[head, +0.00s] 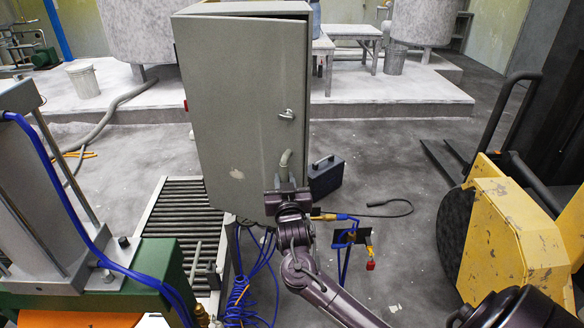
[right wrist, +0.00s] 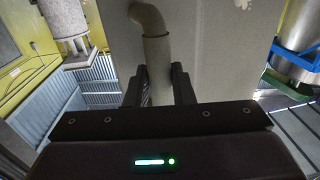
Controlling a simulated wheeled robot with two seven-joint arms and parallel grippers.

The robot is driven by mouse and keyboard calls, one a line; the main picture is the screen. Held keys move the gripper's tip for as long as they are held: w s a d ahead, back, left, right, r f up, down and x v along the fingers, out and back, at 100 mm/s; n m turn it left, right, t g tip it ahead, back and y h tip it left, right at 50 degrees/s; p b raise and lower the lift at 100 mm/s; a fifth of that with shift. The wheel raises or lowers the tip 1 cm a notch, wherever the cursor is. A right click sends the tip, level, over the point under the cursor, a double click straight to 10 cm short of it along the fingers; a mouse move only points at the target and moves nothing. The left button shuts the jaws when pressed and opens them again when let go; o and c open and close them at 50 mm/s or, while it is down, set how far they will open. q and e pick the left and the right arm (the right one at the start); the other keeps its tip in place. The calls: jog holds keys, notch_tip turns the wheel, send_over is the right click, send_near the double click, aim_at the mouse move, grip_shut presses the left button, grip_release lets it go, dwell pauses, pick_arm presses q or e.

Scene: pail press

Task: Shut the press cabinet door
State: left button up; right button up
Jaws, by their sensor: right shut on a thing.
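The press cabinet (head: 250,7) stands in the middle of the head view. Its large grey door (head: 235,110) faces me, and a dark gap shows along its top edge, so it looks slightly ajar. A small latch handle (head: 287,115) sits near the door's right edge. Below it is a bent grey tube handle (head: 285,158). My right gripper (head: 286,182) is at this tube, low on the door. In the right wrist view, its two dark fingers (right wrist: 159,88) are shut on the tube handle (right wrist: 150,22). My left gripper is not in view.
A dark toolbox (head: 326,176) stands on the floor right of the door. A roller conveyor (head: 180,222) lies to the left, beside a green machine (head: 155,262). Blue coiled hoses (head: 240,298) hang near my arm. A yellow forklift (head: 510,235) stands at right.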

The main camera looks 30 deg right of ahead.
aim_at(297, 172)
jog(key=shift+w+d+r+b, duration=0.1)
jog(key=shift+w+d+b, duration=0.15)
jog(key=shift+w+d, duration=0.55)
jog(key=shift+w+d+r+b, duration=0.1)
jog(key=shift+w+d+b, duration=0.3)
jog(key=shift+d, duration=0.85)
jog(key=shift+w+d+b, duration=0.15)
jog(key=shift+w+d, duration=0.5)
jog(key=shift+d, duration=0.35)
jog(key=w+d+b, duration=0.3)
jog(key=w+d, duration=0.1)
jog(key=d, duration=0.1)
jog(key=shift+w, duration=0.35)
jog(key=o, duration=0.8)
jog(key=shift+w, duration=0.1)
jog(key=shift+o, duration=1)
jog(key=shift+f, duration=0.1)
